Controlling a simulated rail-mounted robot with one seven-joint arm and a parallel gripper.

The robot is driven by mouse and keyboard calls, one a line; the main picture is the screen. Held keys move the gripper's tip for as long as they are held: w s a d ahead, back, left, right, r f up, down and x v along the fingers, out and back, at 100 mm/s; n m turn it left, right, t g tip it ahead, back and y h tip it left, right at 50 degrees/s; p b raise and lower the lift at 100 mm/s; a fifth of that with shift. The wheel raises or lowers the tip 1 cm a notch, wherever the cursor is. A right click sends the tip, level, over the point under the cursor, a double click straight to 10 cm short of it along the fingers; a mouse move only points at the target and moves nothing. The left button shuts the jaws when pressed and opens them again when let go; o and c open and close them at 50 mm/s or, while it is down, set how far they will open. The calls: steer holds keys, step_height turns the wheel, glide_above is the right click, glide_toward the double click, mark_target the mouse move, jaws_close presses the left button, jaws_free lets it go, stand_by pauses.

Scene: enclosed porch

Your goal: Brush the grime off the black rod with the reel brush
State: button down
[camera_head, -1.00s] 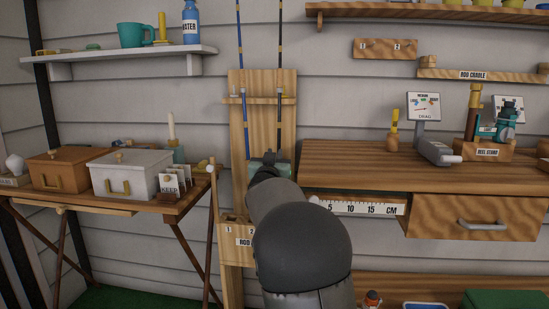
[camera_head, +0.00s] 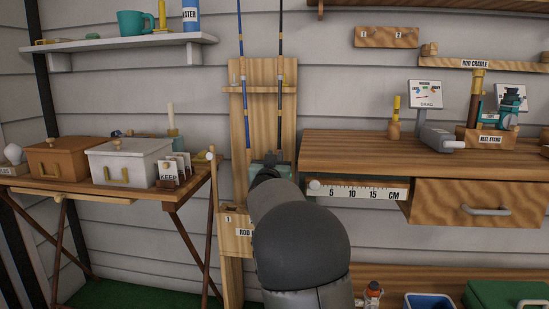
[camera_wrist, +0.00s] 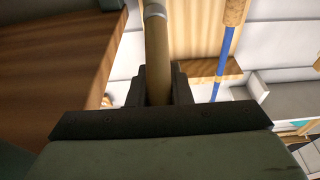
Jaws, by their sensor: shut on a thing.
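The black rod (camera_head: 281,85) stands upright in the wooden rod rack, to the right of a blue rod (camera_head: 241,60). Its lower part is hidden behind my arm. My gripper (camera_head: 268,165) is in front of the rack, mostly covered by my own forearm. In the wrist view my gripper (camera_wrist: 158,92) is shut on a tan round handle with a grey band, which I take to be the reel brush (camera_wrist: 157,50); its bristles are out of view. The blue rod also shows there (camera_wrist: 224,55), right of the handle. I cannot see grime or whether the brush touches the black rod.
A wooden bench (camera_head: 340,150) with a drag gauge (camera_head: 428,95) and reel stand (camera_head: 486,140) is on the right. A ruler (camera_head: 360,191) hangs at its front. A side table (camera_head: 120,193) with two boxes stands left. A stick (camera_head: 213,180) stands left of the rack.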

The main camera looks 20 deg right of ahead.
steer(key=shift+w+d+r+p, duration=0.1)
steer(key=shift+w+r+p, duration=0.05)
steer(key=shift+r+p, duration=2.2)
steer(key=shift+r+b, duration=0.25)
steer(key=shift+b, duration=0.15)
steer(key=shift+s+a+r+b, duration=0.1)
steer(key=shift+s+a+b, duration=0.1)
steer(key=shift+s+a, duration=0.4)
steer(key=shift+s+a+b, duration=0.15)
steer(key=shift+s+a, duration=0.2)
steer(key=shift+s, duration=0.45)
steer(key=shift+s+a+r+b, duration=0.1)
steer(key=shift+s+a+b, duration=0.1)
steer(key=shift+s+a, duration=0.4)
steer(key=shift+s+d+f, duration=0.1)
steer(key=shift+d+f, duration=0.05)
